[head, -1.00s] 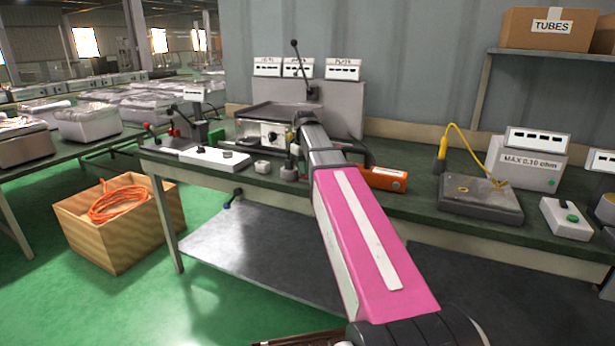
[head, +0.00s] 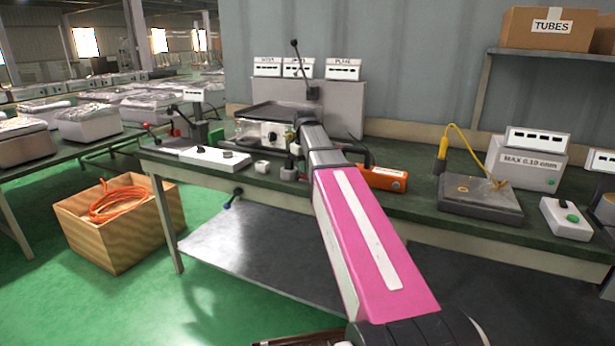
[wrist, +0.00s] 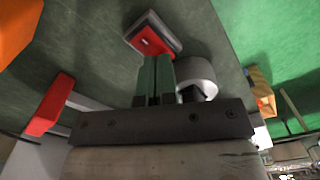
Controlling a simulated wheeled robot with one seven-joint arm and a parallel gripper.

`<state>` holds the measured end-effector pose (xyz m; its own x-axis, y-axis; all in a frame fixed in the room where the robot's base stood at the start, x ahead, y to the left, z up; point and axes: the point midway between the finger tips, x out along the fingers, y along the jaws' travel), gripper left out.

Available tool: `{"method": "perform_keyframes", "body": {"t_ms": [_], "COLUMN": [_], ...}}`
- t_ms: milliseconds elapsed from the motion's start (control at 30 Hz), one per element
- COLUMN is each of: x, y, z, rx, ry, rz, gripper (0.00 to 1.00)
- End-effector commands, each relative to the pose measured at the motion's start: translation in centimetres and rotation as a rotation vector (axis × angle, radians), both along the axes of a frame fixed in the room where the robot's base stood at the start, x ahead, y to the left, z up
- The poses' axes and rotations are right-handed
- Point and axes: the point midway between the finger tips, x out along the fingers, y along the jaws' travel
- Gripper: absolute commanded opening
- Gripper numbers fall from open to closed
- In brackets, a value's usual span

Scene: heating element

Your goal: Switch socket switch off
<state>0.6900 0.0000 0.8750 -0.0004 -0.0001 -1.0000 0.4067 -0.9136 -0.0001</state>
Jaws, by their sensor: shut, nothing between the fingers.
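The likely socket switch (wrist: 147,42) is a small grey box with a red rocker, on the dark green bench top at the top middle of the wrist view. I cannot tell the rocker's position. My gripper (wrist: 156,62) has its green fingers together and empty. Its tips overlap the near edge of the switch box in the picture; I cannot tell if they touch. In the head view, my pink arm reaches to the bench and hides the switch; the fingers are not clear there.
A grey cylinder (wrist: 196,75) stands right beside the fingers, also seen in the head view (head: 289,173). An orange device (head: 384,178) lies right of my arm. A small white block (head: 262,167) and a white panel (head: 213,158) lie left. A heating plate unit (head: 262,131) stands behind.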

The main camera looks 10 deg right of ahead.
Motion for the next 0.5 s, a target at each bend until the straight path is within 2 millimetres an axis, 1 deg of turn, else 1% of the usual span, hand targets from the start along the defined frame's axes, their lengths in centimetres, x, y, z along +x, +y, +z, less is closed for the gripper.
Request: {"method": "perform_keyframes", "body": {"t_ms": [500], "x": [0.1], "y": [0.0], "z": [3.7], "rx": [0.0], "ry": [-0.002], "rz": [0.0], "gripper": [0.0]}}
